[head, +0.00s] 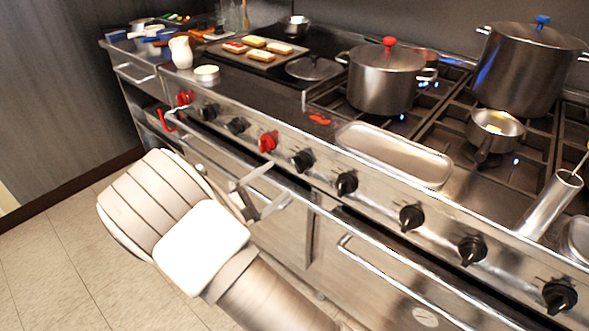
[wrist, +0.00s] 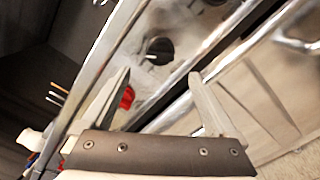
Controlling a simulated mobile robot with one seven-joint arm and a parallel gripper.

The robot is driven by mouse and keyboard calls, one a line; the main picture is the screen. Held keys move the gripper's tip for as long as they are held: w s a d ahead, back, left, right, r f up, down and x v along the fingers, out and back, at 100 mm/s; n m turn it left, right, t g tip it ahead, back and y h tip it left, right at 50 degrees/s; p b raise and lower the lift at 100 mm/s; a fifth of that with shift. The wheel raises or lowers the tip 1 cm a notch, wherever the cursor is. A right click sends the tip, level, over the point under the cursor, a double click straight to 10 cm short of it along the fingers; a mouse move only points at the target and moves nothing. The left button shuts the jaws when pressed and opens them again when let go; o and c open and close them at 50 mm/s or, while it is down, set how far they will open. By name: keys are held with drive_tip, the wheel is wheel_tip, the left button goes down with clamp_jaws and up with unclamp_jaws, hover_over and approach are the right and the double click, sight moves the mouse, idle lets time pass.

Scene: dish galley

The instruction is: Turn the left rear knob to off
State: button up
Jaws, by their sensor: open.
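A row of knobs runs along the stove's front panel in the head view. A red knob (head: 268,141) sits between black knobs (head: 302,160) and (head: 237,125); another red knob (head: 184,97) is at the far left. I cannot tell by label which is the left rear knob. My gripper (head: 277,187) is open and empty, in front of and below the middle red knob, apart from it. In the wrist view, my open fingers (wrist: 160,75) point at the panel. A red knob (wrist: 127,97) shows partly behind the left finger, and a black knob (wrist: 158,50) lies beyond the fingertips.
Oven door handles (head: 400,275) stick out below the panel. A metal tray (head: 395,153) lies along the front edge. A pot with a red-knobbed lid (head: 382,80) and a taller pot (head: 522,70) stand on the burners. The floor (head: 60,250) at left is clear.

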sight(300, 164)
drive_tip(key=b+x, duration=0.1)
drive_tip(key=x, duration=0.7)
drive_tip(key=shift+w, duration=0.2)
drive_tip(key=shift+d, duration=0.1)
drive_tip(key=c, duration=1.3)
drive_tip(key=shift+c, duration=0.2)
drive_tip(key=shift+f+b, duration=0.1)
drive_tip(key=shift+b, duration=0.25)
drive_tip(key=m+b, duration=0.7)
drive_tip(key=shift+r, duration=0.2)
